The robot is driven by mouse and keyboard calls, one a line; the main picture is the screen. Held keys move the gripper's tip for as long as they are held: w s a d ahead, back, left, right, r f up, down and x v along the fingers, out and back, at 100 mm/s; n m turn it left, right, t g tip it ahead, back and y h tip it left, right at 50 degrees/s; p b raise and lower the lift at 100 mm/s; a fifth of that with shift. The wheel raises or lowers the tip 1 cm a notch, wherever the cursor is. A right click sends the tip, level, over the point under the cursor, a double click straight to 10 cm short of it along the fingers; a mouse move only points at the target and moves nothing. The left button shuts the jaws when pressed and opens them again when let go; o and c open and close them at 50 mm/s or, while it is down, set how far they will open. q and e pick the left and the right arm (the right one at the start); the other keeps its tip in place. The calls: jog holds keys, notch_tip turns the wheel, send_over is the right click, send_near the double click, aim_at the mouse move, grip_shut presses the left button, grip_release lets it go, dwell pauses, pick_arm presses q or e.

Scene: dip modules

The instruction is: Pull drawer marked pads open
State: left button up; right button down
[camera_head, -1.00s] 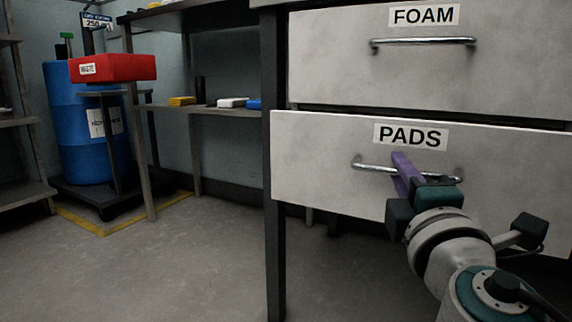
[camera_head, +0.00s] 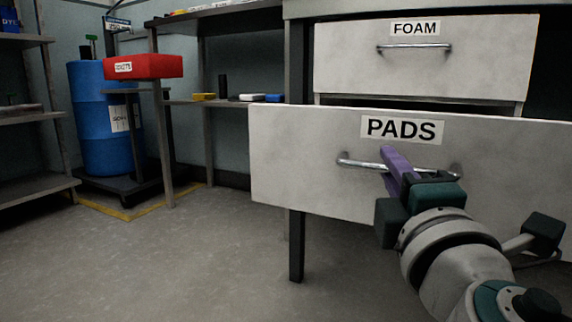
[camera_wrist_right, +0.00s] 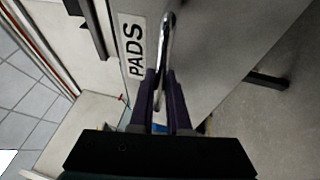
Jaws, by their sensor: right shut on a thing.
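The drawer marked PADS (camera_head: 300,165) has a pale grey front and stands out well in front of the FOAM drawer above it. Its chrome bar handle (camera_head: 358,162) runs level below the PADS label. My right gripper (camera_head: 392,165) is shut on this handle, its purple fingers around the bar near the middle. In the right wrist view the two purple fingers (camera_wrist_right: 164,95) close on the handle (camera_wrist_right: 166,40), beside the PADS label. The inside of the drawer is hidden behind its front. My left gripper is not in view.
The FOAM drawer (camera_head: 350,70) above is shut. A red bin (camera_head: 150,67) on a stand and a blue drum (camera_head: 95,125) are at the back left. The lower shelf (camera_head: 190,102) holds small items. The floor (camera_head: 180,260) to the left is clear.

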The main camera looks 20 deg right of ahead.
jog(key=shift+s+a, duration=0.25)
jog(key=shift+a, duration=0.05)
jog(key=c, duration=1.2)
grip_release()
jog(key=shift+o, duration=0.2)
jog(key=v, duration=1)
jog(key=shift+d, duration=0.1)
